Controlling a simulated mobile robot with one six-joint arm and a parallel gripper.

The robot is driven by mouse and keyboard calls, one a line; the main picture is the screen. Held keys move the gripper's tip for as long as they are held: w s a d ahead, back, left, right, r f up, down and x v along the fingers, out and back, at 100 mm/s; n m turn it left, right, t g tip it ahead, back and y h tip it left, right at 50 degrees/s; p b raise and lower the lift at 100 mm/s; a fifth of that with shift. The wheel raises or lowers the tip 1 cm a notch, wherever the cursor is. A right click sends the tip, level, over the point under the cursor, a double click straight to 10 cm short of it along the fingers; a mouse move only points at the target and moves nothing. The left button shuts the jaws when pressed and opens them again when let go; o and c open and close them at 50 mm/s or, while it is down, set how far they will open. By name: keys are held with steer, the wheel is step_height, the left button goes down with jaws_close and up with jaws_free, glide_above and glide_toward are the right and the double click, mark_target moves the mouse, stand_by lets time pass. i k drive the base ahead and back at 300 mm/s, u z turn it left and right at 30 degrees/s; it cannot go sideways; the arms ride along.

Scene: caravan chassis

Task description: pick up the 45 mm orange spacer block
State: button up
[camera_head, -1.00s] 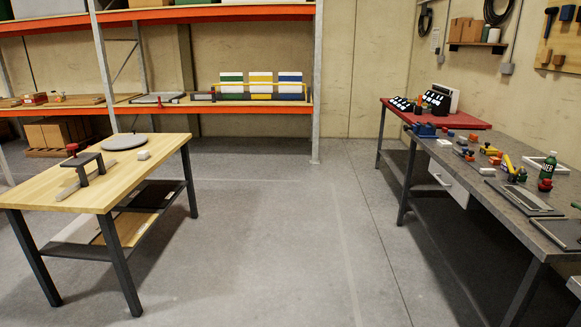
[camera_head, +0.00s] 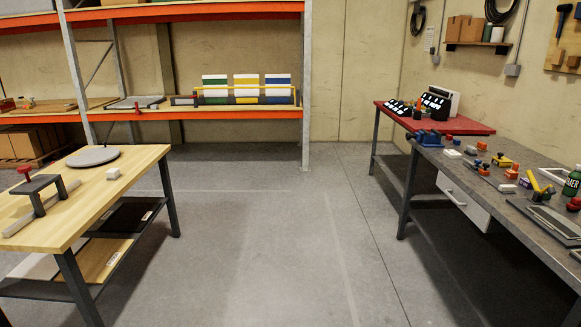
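Several small orange, red and yellow pieces lie on the grey workbench (camera_head: 462,172) at the right. One small orange piece (camera_head: 481,146) is near the bench's far part, and an orange-and-yellow piece (camera_head: 502,160) is to its right. They are too small to tell which, if any, is the 45 mm orange spacer block. My gripper is not in view.
Orange-beamed shelving (camera_head: 240,114) is behind. A red-topped table (camera_head: 435,117) adjoins the bench. The grey floor (camera_head: 270,240) between is clear.

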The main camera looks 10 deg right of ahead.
mark_target(510, 173)
steer(key=z, duration=0.25)
steer(key=i, duration=1.6)
steer(key=z, duration=0.6)
steer(key=i, duration=0.8)
steer(key=z, duration=0.6)
steer(key=i, duration=1.15)
steer(key=z, duration=0.35)
